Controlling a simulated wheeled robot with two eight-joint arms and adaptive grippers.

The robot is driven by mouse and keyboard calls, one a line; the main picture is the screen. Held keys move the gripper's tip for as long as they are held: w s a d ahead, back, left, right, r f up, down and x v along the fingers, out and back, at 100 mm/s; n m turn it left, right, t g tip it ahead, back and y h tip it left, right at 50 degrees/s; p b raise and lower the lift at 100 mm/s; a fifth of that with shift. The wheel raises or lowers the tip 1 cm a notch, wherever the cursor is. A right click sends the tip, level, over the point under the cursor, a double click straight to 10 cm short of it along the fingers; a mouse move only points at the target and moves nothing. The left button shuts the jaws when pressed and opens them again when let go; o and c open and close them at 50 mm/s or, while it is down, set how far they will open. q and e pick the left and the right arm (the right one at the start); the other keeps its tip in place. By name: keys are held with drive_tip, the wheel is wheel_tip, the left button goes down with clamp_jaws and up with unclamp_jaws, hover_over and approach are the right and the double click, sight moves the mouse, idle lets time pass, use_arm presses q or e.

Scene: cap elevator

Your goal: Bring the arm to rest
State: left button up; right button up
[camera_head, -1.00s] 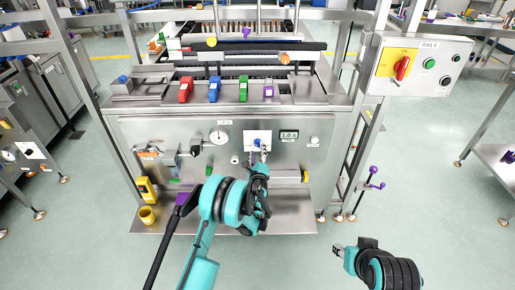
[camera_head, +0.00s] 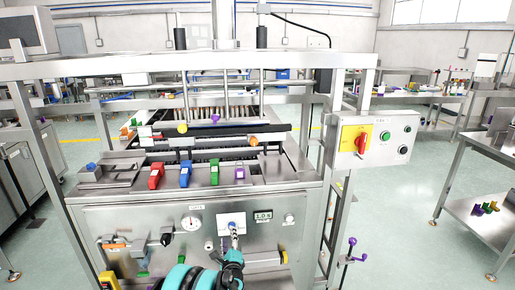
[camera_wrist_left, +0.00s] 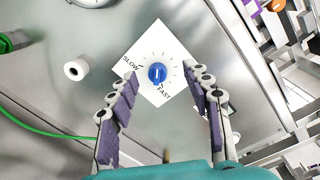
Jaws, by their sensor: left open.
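My left gripper (camera_head: 233,234) is in front of the machine's front panel, at the speed knob. In the left wrist view its two fingers with purple pads stand apart, open, with nothing held between them. The blue knob (camera_wrist_left: 158,73) on a white plate marked SLOW and FAST shows beyond and between the fingertips. I cannot tell how far the tips are from the panel. My teal left arm (camera_head: 190,277) comes up from the bottom edge of the head view. My right gripper is out of view.
The steel machine (camera_head: 140,222) fills the middle, with coloured clips on its top. A control box with a red switch (camera_head: 362,145) is at the right on a frame post. A gauge (camera_head: 192,223) is left of the knob. Floor (camera_head: 400,240) is open at right.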

use_arm(q)
drive_tip(key=s+a+r+n+g+y, duration=0.2)
drive_tip(key=s+a+r+n, duration=0.3)
drive_tip(key=r, duration=0.4)
drive_tip(key=s+a+r+n+g, duration=0.35)
drive_tip(key=s+r+n, duration=0.35)
drive_tip(key=s, duration=0.4)
drive_tip(key=s+d+f+n+g+h, duration=0.2)
drive_tip(key=s+n, duration=0.3)
drive_tip(key=s, duration=0.8)
drive_tip(key=s+d+f+n+g+h, duration=0.2)
drive_tip(key=s+n, duration=0.3)
drive_tip(key=s, duration=0.9)
drive_tip(key=shift+f+g+h, duration=0.35)
drive_tip(key=shift+f+h, duration=0.2)
drive_tip(key=shift+h, duration=0.25)
drive_tip(key=shift+s+d, duration=0.1)
drive_tip(key=shift+c, duration=0.2)
clamp_jaws()
